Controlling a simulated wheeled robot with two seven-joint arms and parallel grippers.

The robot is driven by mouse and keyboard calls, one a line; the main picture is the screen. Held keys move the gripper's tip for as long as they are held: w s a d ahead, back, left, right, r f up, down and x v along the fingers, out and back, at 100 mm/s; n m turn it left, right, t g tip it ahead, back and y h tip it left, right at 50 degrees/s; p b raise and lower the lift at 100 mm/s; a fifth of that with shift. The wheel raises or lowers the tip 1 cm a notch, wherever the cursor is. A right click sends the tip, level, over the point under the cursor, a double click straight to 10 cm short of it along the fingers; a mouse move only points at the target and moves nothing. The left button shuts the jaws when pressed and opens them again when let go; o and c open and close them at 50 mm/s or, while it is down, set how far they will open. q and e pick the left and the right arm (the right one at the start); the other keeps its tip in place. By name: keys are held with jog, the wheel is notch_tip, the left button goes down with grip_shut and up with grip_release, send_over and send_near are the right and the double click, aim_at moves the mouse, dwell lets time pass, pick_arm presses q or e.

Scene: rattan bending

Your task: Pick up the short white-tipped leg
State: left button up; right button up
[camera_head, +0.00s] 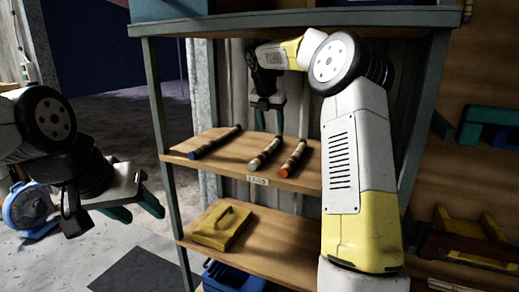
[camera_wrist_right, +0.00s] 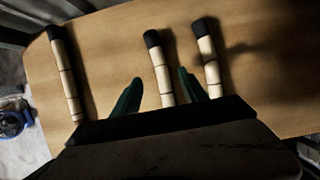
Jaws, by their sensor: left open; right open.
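The white-tipped leg (camera_head: 265,153) is the middle of three legs on the upper wooden shelf, its white end toward the front edge. My right gripper (camera_head: 271,120) is open and empty above the shelf, near the leg's dark far end. In the right wrist view the middle leg (camera_wrist_right: 159,70) shows between the open fingers (camera_wrist_right: 158,92); its near end is hidden by the gripper body. Whether the fingers are at its height I cannot tell. My left gripper (camera_head: 138,210) is open and empty, left of the shelf.
A blue-tipped leg (camera_head: 214,142) lies to the left and a red-tipped leg (camera_head: 294,158) close to the right on the same shelf (camera_head: 225,165). A yellow case (camera_head: 221,226) lies on the lower shelf. Metal posts (camera_head: 158,110) frame the rack.

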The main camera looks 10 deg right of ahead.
aim_at(274, 142)
jog(key=x, duration=0.7)
jog(key=shift+f, duration=0.45)
grip_shut()
